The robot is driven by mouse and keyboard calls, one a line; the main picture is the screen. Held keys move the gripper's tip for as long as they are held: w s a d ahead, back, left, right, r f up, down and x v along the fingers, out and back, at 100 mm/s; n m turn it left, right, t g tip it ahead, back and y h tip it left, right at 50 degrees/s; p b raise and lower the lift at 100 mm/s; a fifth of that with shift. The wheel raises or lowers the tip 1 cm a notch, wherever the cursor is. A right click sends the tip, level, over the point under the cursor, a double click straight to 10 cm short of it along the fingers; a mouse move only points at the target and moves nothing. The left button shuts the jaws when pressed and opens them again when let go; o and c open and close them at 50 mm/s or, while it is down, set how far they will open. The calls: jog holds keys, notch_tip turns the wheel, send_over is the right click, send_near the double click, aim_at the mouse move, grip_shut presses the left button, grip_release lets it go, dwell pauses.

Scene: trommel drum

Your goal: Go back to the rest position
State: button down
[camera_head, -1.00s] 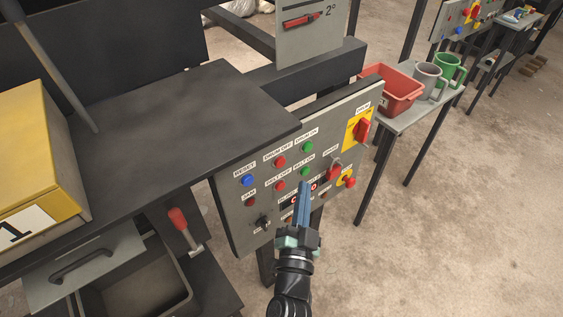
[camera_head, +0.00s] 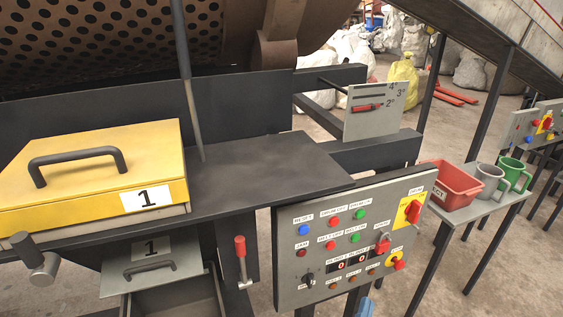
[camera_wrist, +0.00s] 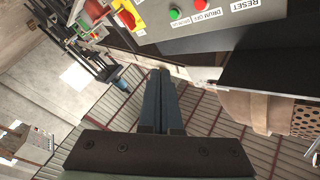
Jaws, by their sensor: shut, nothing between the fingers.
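My gripper (camera_wrist: 160,103) shows in the wrist view with its two blue fingers together and nothing between them. In the head view only a small blue tip of my gripper (camera_head: 365,308) shows at the bottom edge, below the control panel. The grey control panel (camera_head: 290,255) has several coloured buttons, red switches and two small displays. In the wrist view the panel (camera_wrist: 222,28) is at the top, apart from the fingers.
A black shelf (camera_head: 270,165) carries a yellow box (camera_head: 90,150) with a black handle. A red-handled lever (camera_head: 240,248) hangs below it. A side table (camera_head: 478,212) at right holds a red bin (camera_head: 450,188), a grey mug (camera_head: 489,184) and a green mug (camera_head: 514,175).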

jog(key=w+a+r+n+t+y, duration=0.2)
jog(key=a+r+n, duration=0.15)
jog(key=r, duration=0.75)
jog(key=w+a+r+n+t+y, duration=0.1)
jog(key=a+r+n+t+y, duration=0.2)
jog(key=r, duration=0.7)
jog(key=w+a+r+n+t+y, duration=0.15)
jog(key=a+r, duration=0.25)
jog(key=r, duration=0.7)
jog(key=s+a+r+n+t+y, duration=0.1)
jog(key=s+a+r+n, duration=0.1)
jog(key=s+r, duration=0.5)
jog(key=s+a+r+n+t, duration=0.2)
jog(key=s+r, duration=0.5)
jog(key=r, duration=0.8)
jog(key=shift+s+a+r+y, duration=0.2)
jog(key=shift+a+r+y, duration=0.15)
jog(key=shift+a, duration=0.3)
jog(key=shift+f, duration=0.1)
